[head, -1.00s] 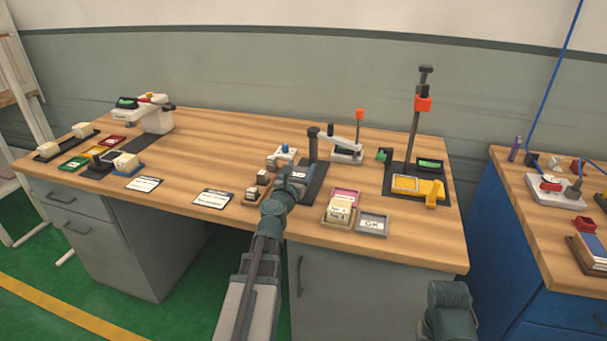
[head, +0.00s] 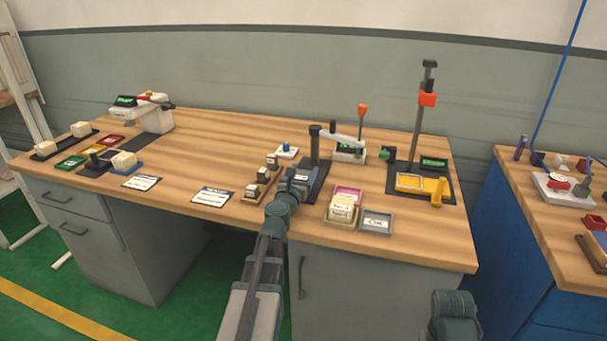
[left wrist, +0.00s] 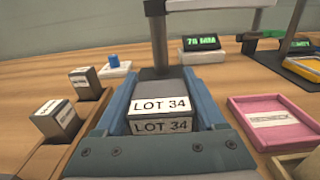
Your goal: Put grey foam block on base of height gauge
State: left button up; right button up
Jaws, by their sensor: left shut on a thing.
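My left gripper (head: 304,174) is shut on a grey block (left wrist: 162,100) with LOT 34 labels, seen between the fingers in the left wrist view. The gripper is over the near part of a dark base (head: 320,170) with a dark post (head: 315,145) and side arm, which appears to be the height gauge. The post also shows just behind the block in the left wrist view (left wrist: 159,40). I cannot tell whether the block touches the base.
A wooden rack (head: 250,200) with small labelled blocks stands close left. A pink tray (head: 349,191) and a grey tray (head: 376,222) lie to the right. A 78 MM display (left wrist: 201,43) stands behind. A tall post (head: 418,125) with an orange slider is farther right.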

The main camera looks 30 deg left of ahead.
pick_arm(q)
jog(key=shift+f, duration=0.25)
jog(key=o, duration=1.3)
jog(key=shift+r, duration=0.1)
pick_arm(e)
jog(key=shift+f, duration=0.1)
pick_arm(q)
jog(key=shift+s+r, duration=0.1)
jog(key=shift+r, duration=0.1)
pick_arm(e)
jog(key=shift+r, duration=0.2)
